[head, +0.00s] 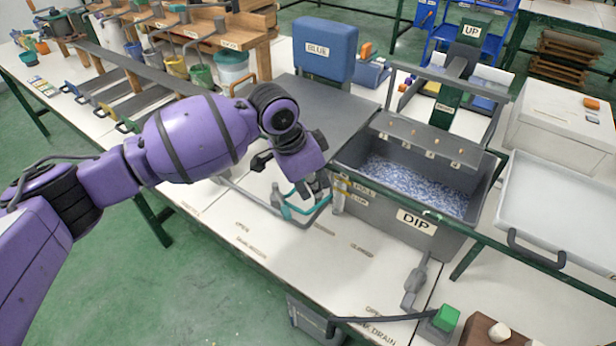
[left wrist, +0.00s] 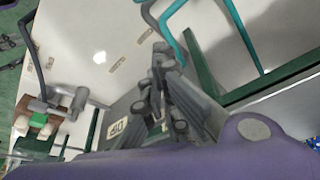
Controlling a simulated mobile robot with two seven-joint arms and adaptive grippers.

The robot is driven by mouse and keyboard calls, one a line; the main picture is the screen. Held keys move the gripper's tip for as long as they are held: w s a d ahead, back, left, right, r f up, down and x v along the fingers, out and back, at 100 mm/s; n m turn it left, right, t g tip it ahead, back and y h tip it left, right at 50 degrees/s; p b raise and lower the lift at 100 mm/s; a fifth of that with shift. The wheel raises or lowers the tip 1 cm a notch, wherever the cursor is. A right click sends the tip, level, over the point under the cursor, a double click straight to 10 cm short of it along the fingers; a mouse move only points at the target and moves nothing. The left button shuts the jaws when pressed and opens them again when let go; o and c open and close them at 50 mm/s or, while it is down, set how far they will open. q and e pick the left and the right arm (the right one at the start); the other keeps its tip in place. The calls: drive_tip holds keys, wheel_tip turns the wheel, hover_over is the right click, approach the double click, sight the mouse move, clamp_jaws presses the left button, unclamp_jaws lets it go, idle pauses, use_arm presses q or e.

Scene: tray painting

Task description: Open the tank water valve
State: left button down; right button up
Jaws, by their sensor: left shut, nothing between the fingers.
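The dip tank (head: 440,238) is a grey open box holding speckled blue-white contents, with a DIP label and FULL and LOW marks. A teal bent handle (head: 292,211) stands at its left front corner, above the table's water valve lettering. The handle also shows at the top of the left wrist view (left wrist: 192,50). My left gripper (head: 318,190) is shut and empty, pointing down right by the handle and the tank corner. Its dark fingers show in the left wrist view (left wrist: 168,75). I cannot tell whether they touch the handle. My right gripper is out of view.
A grey drain lever (head: 380,318) lies at the table's front edge by a green block (head: 446,318). A white tray (head: 560,205) sits right of the tank. A blue box (head: 325,50) and several buckets stand behind.

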sight(288, 216)
use_arm(q)
drive_tip(key=s+a+f+m, duration=0.1)
drive_tip(key=a, duration=0.1)
drive_tip(key=s+a+f+m+g+p, duration=0.1)
drive_tip(key=a+m, duration=0.1)
drive_tip(key=s+a+f+m, duration=0.1)
drive_tip(key=a+m, duration=0.1)
drive_tip(key=shift+s+a+f+g+p, duration=0.15)
drive_tip(key=shift+s+g+p, duration=0.1)
drive_tip(key=shift+g+p, duration=0.15)
drive_tip(key=shift+s+a+m+g, duration=0.15)
drive_tip(key=shift+a+m+g, duration=0.1)
drive_tip(key=shift+a+m, duration=0.85)
drive_tip(key=shift+s+a+m+g, duration=0.1)
drive_tip(key=shift+a+m+g, duration=0.15)
drive_tip(key=shift+a+m, duration=0.85)
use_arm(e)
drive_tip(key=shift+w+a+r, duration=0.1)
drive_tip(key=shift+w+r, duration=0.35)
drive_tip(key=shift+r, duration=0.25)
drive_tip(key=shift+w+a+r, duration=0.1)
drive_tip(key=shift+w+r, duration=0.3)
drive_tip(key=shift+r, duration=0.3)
